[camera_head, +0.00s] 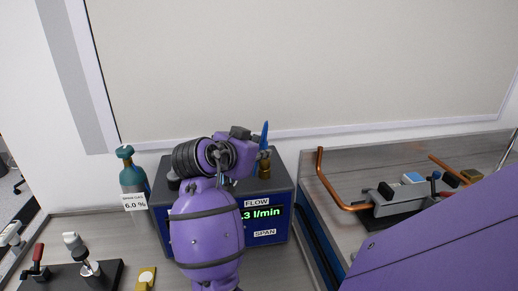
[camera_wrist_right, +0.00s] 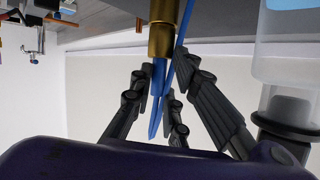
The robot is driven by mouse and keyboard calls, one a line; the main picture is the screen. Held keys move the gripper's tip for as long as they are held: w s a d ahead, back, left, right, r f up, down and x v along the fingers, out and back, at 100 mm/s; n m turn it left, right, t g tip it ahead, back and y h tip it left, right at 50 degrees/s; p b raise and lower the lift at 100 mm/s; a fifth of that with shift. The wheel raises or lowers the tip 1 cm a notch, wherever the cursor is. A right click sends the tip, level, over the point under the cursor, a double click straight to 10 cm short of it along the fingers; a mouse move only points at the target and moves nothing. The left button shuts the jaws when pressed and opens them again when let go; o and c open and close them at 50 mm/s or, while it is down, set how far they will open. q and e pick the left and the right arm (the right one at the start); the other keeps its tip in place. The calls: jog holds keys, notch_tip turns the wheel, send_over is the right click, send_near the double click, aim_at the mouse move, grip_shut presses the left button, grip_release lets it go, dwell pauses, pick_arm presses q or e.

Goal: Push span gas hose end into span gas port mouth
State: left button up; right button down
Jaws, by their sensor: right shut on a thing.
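The blue span gas hose end (camera_wrist_right: 158,78) is held between the dark fingers of my right gripper (camera_wrist_right: 161,72). In the wrist view it meets the brass span gas port (camera_wrist_right: 162,40); how deep it sits in the mouth cannot be told. In the head view the brass port (camera_head: 265,170) stands on the analyser box, with the blue hose (camera_head: 265,132) rising above it. My right gripper (camera_head: 260,148) is beside the hose just above the port, its fingers partly hidden by my purple wrist. My left gripper is not in view.
The analyser box (camera_head: 285,190) shows a partly hidden flow readout in l/min and a SPAN label. A teal gas bottle (camera_head: 133,178) labelled 6.0 % stands left of it. A copper pipe (camera_head: 325,180) and clamp fixture (camera_head: 390,199) are to the right. A wall is behind.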

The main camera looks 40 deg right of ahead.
jog(key=c, duration=1.6)
grip_release()
jog(key=shift+r, duration=0.1)
jog(key=v, duration=1.2)
